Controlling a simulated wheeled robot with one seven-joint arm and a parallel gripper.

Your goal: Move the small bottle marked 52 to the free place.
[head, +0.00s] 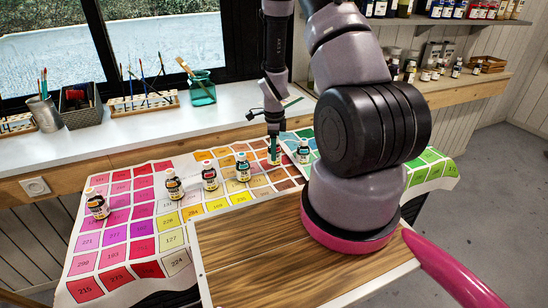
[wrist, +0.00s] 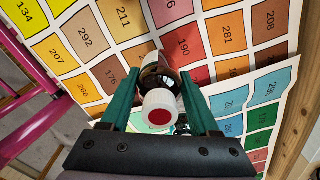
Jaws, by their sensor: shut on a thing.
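My gripper (head: 273,138) is over the chart at the back, in the middle of the head view. It is shut on a small dark bottle (head: 274,158), roughly upright. In the wrist view the green fingers of my gripper (wrist: 158,88) stand on both sides of this bottle (wrist: 150,62), whose white cap with a red top (wrist: 160,108) faces the camera. Its number cannot be read, so I cannot tell whether it is the one marked 52. I cannot tell whether its base touches the chart. The free place cannot be made out.
More small bottles stand on the colour chart (head: 115,235): one close on the right (head: 303,151), several to the left, such as the nearest left one (head: 243,168). A wooden board (head: 250,250) lies in front. A white sill (head: 100,145) with brushes and jars runs behind.

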